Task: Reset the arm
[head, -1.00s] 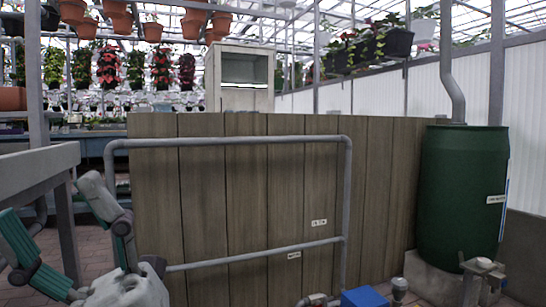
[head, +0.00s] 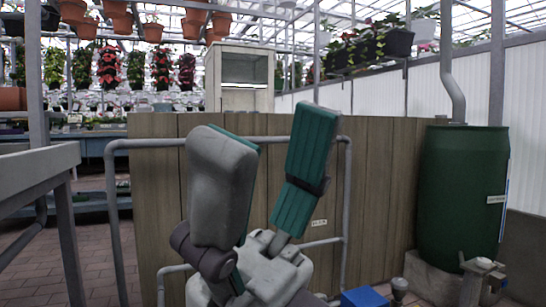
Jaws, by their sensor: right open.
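My right gripper (head: 270,126) stands in the lower middle of the head view, in front of the wooden panel wall. Its two grey and teal fingers point up and are spread apart. Nothing is between them. The palm is at the bottom edge of the view. The gripper hides part of the panel and the pipe frame behind it. My left gripper is not in view.
A grey pipe frame (head: 115,215) stands before the wooden panel wall (head: 385,190). A grey table (head: 40,165) is at the left. A green barrel (head: 460,190) stands at the right, and a blue box (head: 364,297) sits low in front. Brick floor shows at the left.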

